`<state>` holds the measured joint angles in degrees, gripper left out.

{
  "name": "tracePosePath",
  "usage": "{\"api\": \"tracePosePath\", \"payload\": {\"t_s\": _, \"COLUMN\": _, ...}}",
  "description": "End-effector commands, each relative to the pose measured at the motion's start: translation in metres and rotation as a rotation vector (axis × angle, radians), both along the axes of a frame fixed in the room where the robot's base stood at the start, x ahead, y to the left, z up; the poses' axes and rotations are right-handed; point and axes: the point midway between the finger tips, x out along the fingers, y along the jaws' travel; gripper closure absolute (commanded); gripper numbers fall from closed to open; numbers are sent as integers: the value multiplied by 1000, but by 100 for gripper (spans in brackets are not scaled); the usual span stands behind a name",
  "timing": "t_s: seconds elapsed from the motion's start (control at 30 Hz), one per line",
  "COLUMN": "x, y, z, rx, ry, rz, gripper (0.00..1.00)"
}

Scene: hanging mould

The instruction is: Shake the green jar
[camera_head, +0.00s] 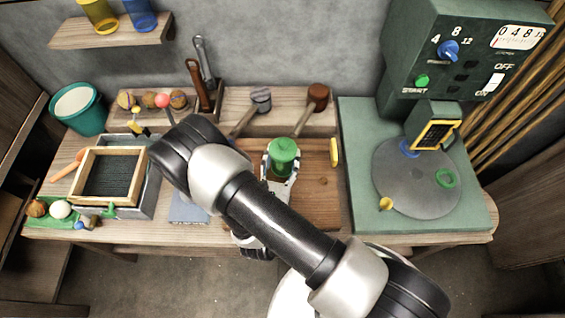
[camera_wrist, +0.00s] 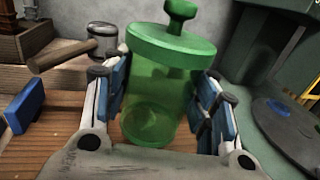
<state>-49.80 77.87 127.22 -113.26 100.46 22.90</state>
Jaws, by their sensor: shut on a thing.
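The green jar (camera_head: 284,153) is upright, with its knobbed lid on top. In the wrist view the green jar (camera_wrist: 160,95) is see-through, and it looks empty. My gripper (camera_head: 279,166) is shut on the jar, with one finger on each side of its body. In the wrist view the blue-padded fingers of my gripper (camera_wrist: 160,100) flank the jar. The jar is over the brown wooden board (camera_head: 318,190). I cannot tell whether its base touches the board.
A mallet (camera_head: 317,95) and a hammer (camera_head: 260,98) lie behind the jar. A green machine (camera_head: 365,190) with a round plate stands at right. A framed sieve (camera_head: 111,205) and a teal bucket (camera_head: 78,108) are at left. A yellow piece (camera_head: 334,152) is just right of the jar.

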Motion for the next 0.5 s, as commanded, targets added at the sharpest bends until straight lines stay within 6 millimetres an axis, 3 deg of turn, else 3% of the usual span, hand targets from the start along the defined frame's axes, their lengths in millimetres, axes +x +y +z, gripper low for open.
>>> {"api": "tracePosePath", "payload": {"t_s": 0.03, "x": 1, "y": 1, "z": 23, "rx": 3, "ry": -5, "rz": 0, "gripper": 83}}
{"api": "tracePosePath", "payload": {"t_s": 0.2, "x": 1, "y": 1, "z": 72, "rx": 4, "ry": -5, "rz": 0, "gripper": 83}}
{"api": "tracePosePath", "payload": {"t_s": 0.5, "x": 0, "y": 0, "z": 123, "rx": 1, "ry": -2, "rz": 0, "gripper": 83}}
